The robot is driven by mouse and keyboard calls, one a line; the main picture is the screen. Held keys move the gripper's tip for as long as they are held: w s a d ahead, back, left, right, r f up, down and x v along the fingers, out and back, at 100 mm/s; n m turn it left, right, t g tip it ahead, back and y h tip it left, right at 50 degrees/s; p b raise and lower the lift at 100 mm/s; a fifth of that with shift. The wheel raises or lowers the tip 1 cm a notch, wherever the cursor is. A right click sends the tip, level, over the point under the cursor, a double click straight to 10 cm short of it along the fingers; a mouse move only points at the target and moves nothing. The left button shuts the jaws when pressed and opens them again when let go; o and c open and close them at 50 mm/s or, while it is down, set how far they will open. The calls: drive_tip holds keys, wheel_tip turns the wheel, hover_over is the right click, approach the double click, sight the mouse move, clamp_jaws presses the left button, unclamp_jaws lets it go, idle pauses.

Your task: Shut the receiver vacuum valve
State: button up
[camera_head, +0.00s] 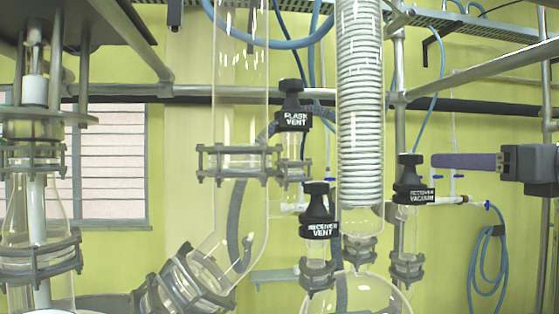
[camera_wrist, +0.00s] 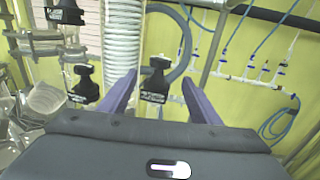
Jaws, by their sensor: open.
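The receiver vacuum valve (camera_head: 413,190) is a black labelled cap with a knob on top, right of the coiled condenser in the head view. It stands upright on a clamped glass neck. In the wrist view the valve (camera_wrist: 155,85) appears between my two purple fingers. My gripper (camera_head: 434,160) comes in level from the right, its fingertips close beside the valve's knob. In the wrist view my gripper (camera_wrist: 159,78) is open, with gaps on both sides of the valve. I cannot tell whether the fingertips have reached around the knob.
The receiver vent valve (camera_head: 319,212) and flask vent valve (camera_head: 294,108) stand to the left. The glass coil condenser (camera_head: 361,100) is just left of the vacuum valve. A metal post (camera_head: 399,70) rises behind it. A blue hose (camera_head: 487,255) hangs on the wall at right.

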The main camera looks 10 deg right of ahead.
sight(419, 160)
drive_tip(key=shift+w+a, duration=0.2)
drive_tip(key=shift+w, duration=2)
drive_tip(key=shift+w+a, duration=0.25)
drive_tip(key=shift+w, duration=1.95)
drive_tip(key=shift+w+a, duration=0.2)
drive_tip(key=shift+w, duration=2)
drive_tip(key=shift+c, duration=0.5)
drive_tip(key=c, duration=1)
